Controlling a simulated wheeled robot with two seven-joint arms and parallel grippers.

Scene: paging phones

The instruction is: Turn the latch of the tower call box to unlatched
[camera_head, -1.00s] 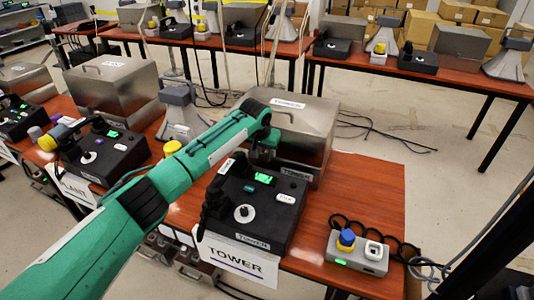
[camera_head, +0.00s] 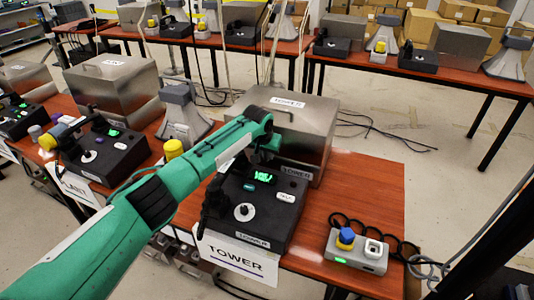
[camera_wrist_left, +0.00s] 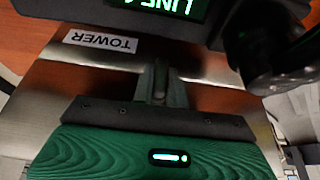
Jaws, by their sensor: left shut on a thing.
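The tower call box is a brushed-metal box (camera_head: 292,120) with a lid handle and a TOWER label, behind the black TOWER phone console (camera_head: 262,215). My left gripper (camera_head: 262,158) reaches down at the box's front face, just behind the console. In the left wrist view my gripper's fingers (camera_wrist_left: 158,85) are close together at the metal front, beside the TOWER plate (camera_wrist_left: 100,41). It is shut on a small part there, which appears to be the latch. The fingers hide most of it, so its angle cannot be told. My right gripper is not in view.
The console has a lit green display (camera_head: 263,177), a white-ringed knob (camera_head: 244,212) and a handset at its left. A grey button unit (camera_head: 357,251) with a blue-topped knob stands at the right of the table. A grey horn (camera_head: 183,112) stands left of the box.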

